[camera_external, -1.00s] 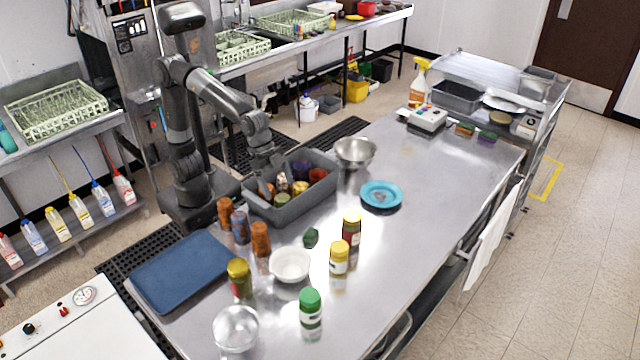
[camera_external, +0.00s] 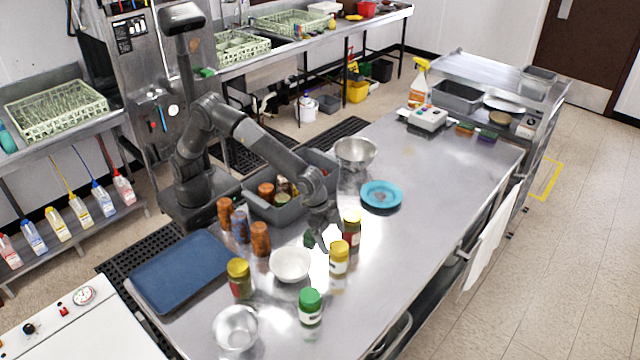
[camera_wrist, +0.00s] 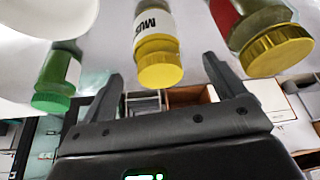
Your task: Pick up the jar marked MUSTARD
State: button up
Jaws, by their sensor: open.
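The mustard jar (camera_external: 339,259) has a yellow lid and a white label. It stands upright on the steel table, right of the white bowl. In the wrist view, the jar (camera_wrist: 155,42) shows part of its label, reading "MUS", and lies in line with the space between my fingers. My gripper (camera_external: 325,238) is low over the table on the jar's far side, open and empty. In the wrist view, my gripper's fingers (camera_wrist: 162,72) are spread apart. Whether they touch the jar cannot be told.
A red-labelled jar with a yellow lid (camera_external: 351,229) stands close behind the mustard. A green-lidded jar (camera_external: 310,307) stands in front. The white bowl (camera_external: 290,264) is to the left. A grey bin (camera_external: 285,210) and a blue plate (camera_external: 381,194) are farther back. The table's right side is clear.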

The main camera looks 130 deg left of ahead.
aim_at(339, 255)
jog(key=x, duration=0.8)
jog(key=shift+w+d, duration=0.1)
jog(key=shift+d, duration=0.15)
jog(key=shift+c, duration=0.6)
jog(key=shift+r, duration=0.1)
jog(key=c, duration=1.2)
jog(key=shift+c, duration=0.2)
jog(key=shift+r, duration=0.15)
